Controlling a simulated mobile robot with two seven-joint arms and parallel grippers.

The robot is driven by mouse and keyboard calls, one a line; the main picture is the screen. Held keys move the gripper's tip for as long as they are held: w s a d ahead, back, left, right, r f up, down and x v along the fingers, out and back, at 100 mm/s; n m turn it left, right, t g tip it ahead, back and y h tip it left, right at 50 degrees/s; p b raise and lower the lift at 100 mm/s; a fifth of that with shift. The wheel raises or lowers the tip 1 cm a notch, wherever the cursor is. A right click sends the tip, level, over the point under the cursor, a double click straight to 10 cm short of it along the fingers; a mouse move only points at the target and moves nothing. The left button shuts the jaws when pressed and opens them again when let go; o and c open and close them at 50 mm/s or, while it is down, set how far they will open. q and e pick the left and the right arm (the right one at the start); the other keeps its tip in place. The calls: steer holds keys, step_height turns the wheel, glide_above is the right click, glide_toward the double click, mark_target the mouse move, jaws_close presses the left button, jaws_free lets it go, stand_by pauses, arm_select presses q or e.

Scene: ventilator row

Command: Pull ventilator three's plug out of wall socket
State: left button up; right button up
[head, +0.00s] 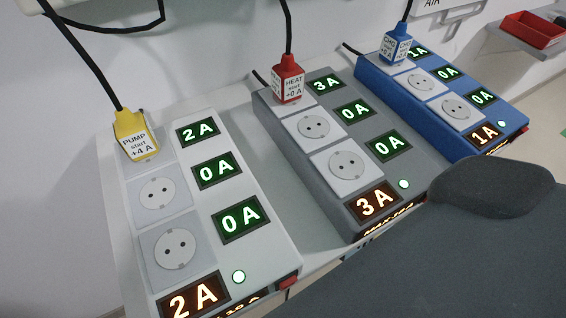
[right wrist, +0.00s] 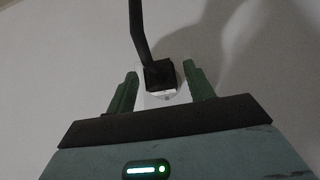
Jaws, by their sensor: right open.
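In the right wrist view a black plug (right wrist: 158,76) sits at a small white wall socket (right wrist: 147,101). A thick dark cable (right wrist: 137,28) runs up from it. My right gripper (right wrist: 160,80) is open, with one green finger on each side of the plug. I see gaps between plug and fingers, wider on the left; how deep the fingers reach along the plug is hard to tell. No number or label on this plug is readable. No ventilator, wall socket or gripper shows clearly in the head view. My left gripper is in neither view.
In the head view stand a white power strip (head: 228,268) with a yellow PUMP plug (head: 135,135), a grey strip (head: 310,168) with a red HEAT plug (head: 288,80), and a blue strip (head: 425,115) with a blue plug (head: 396,48). A red bin (head: 533,29) stands at the back right.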

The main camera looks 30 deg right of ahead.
stand_by(0.6)
jaws_close()
stand_by(0.3)
